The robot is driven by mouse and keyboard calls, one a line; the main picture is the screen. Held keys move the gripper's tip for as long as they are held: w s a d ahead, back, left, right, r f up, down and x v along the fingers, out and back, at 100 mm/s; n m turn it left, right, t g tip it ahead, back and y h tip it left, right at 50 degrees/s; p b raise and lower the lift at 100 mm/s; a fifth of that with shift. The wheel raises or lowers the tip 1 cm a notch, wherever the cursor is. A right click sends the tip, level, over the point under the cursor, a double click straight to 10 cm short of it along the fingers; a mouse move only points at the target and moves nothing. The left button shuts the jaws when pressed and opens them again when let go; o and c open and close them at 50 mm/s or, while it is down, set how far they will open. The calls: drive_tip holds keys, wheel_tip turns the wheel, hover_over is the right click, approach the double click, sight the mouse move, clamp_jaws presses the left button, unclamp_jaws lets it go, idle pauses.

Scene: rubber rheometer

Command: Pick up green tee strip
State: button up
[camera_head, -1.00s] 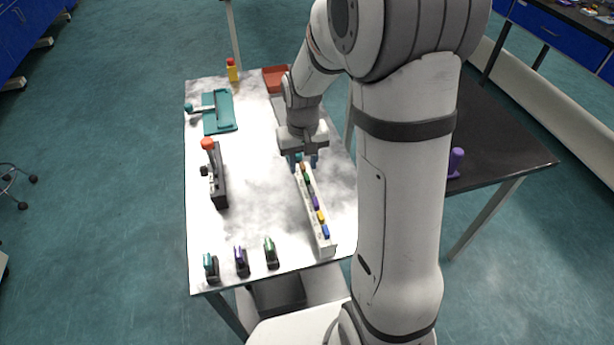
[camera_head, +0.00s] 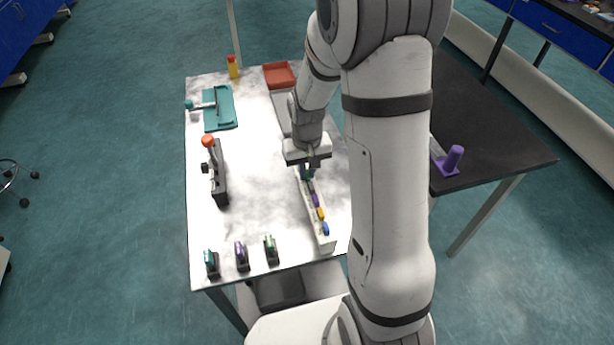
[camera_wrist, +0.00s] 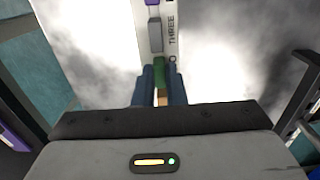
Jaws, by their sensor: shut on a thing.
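The green tee strip (camera_wrist: 160,72) shows in the wrist view between the tips of my gripper (camera_wrist: 160,85). My gripper is shut on it, with a blue finger on either side. In the head view my gripper (camera_head: 308,168) is over the far part of the white rack (camera_head: 322,238); the strip there is mostly hidden by the fingers. I cannot tell whether the strip is still seated in the rack. Purple, yellow and blue strips (camera_head: 325,229) stand in the rack toward its near end.
Three small clamp-like tools (camera_head: 241,256) stand along the table's near edge. A black device with an orange knob (camera_head: 219,180) stands at the left. A teal tray (camera_head: 222,120) and a red bin (camera_head: 279,76) are farther back. The table's middle left is clear.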

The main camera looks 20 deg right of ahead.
sight(307, 174)
clamp_jaws()
drive_tip(key=shift+r, duration=0.4)
wheel_tip(307, 174, up, 9)
drive_tip(key=shift+r, duration=0.15)
